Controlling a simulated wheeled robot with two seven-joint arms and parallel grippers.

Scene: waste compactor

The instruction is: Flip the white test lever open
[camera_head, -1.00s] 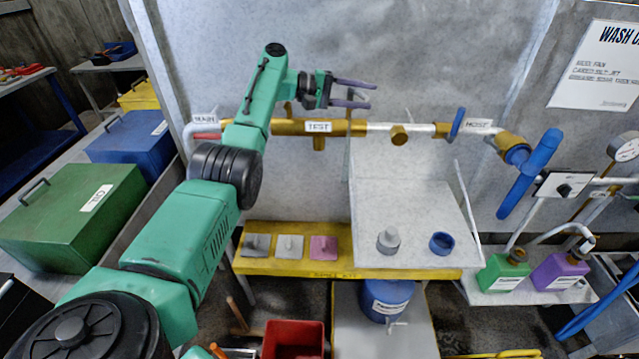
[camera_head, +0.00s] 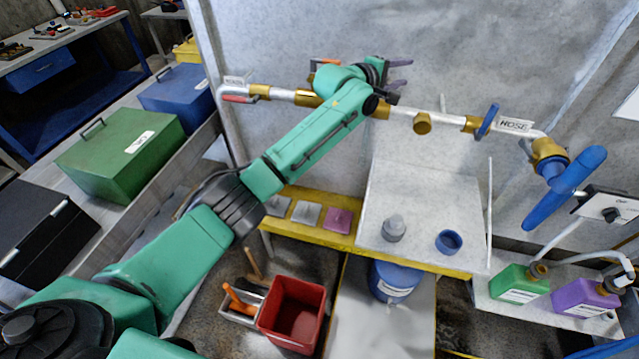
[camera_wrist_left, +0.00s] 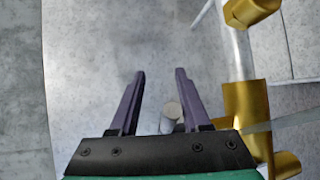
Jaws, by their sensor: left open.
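My left gripper (camera_head: 402,74) is open, beside the brass-fitted pipe (camera_head: 452,124) on the grey back panel. In the left wrist view its two purple fingers (camera_wrist_left: 160,75) stand apart. A pale round-ended rod (camera_wrist_left: 172,113), which looks like the white test lever, shows between the fingers, close to the right one. I cannot tell whether they touch. A brass fitting (camera_wrist_left: 246,105) of the pipe is just right of the fingers. In the head view my left arm covers the TEST label and the lever area. My right gripper is not in view.
A red lever (camera_head: 240,99) is on the pipe's left end, a blue HOSE lever (camera_head: 488,121) on its right. A big blue handle (camera_head: 565,188) sticks out further right. Below are a pale shelf (camera_head: 420,195) with two small items and a red bin (camera_head: 291,315).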

